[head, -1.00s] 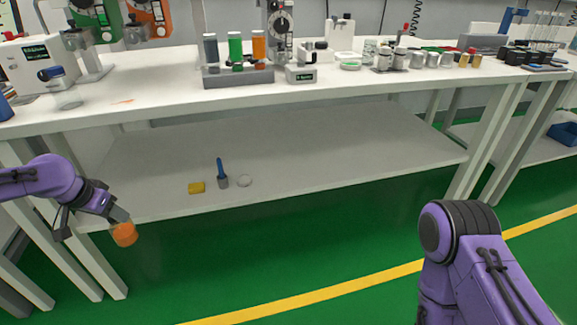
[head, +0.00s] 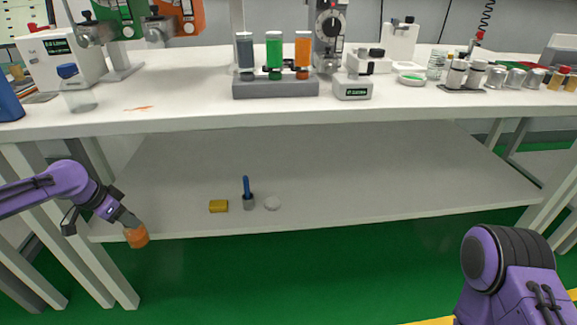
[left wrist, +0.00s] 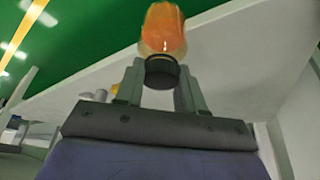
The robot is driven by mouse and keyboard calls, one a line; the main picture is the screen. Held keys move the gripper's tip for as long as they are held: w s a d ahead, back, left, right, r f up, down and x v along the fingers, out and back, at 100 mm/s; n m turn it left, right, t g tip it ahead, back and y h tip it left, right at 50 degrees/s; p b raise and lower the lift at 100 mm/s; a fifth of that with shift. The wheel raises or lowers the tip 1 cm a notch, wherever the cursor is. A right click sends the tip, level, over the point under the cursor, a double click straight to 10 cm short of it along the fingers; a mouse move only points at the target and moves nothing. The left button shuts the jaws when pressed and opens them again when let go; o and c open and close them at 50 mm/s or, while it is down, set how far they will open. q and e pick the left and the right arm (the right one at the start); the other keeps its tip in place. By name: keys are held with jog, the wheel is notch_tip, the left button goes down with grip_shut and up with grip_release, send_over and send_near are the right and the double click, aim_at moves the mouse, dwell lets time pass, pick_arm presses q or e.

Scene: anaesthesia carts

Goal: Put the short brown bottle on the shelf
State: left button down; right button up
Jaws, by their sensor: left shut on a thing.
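My left gripper (head: 129,222) is shut on a short orange-brown bottle (head: 137,237) with a dark cap. In the left wrist view the bottle (left wrist: 163,30) sticks out beyond the two fingers (left wrist: 160,88), its cap end toward them. The bottle hangs in front of the left end of the lower shelf (head: 330,205), near its front edge. The shelf is a wide pale board under the bench. My right gripper is not in view; only part of my right arm shows at the lower right.
On the shelf stand a yellow block (head: 218,206), a blue-handled tool in a grey holder (head: 248,202) and a small whitish round dish (head: 272,203). The shelf's right half is clear. The white benchtop (head: 190,112) overhangs it; a table leg (head: 100,270) stands near my left gripper.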

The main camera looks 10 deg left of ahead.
pick_arm(q)
jog(key=shift+w, duration=0.3)
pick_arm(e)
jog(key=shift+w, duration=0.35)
pick_arm(q)
jog(key=w+d+b, duration=0.3)
jog(key=w+d, duration=0.1)
jog(key=w, duration=0.4)
jog(key=w+d+f+b, duration=0.1)
jog(key=w+d+b, duration=0.2)
jog(key=w, duration=0.4)
jog(key=shift+w+d+f, duration=0.15)
jog(key=shift+w+d, duration=0.25)
jog(key=shift+d, duration=0.2)
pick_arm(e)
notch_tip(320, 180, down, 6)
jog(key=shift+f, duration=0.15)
pick_arm(q)
jog(key=shift+f, duration=0.1)
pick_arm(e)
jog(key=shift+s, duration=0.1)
pick_arm(q)
jog(key=c, duration=0.7)
grip_release()
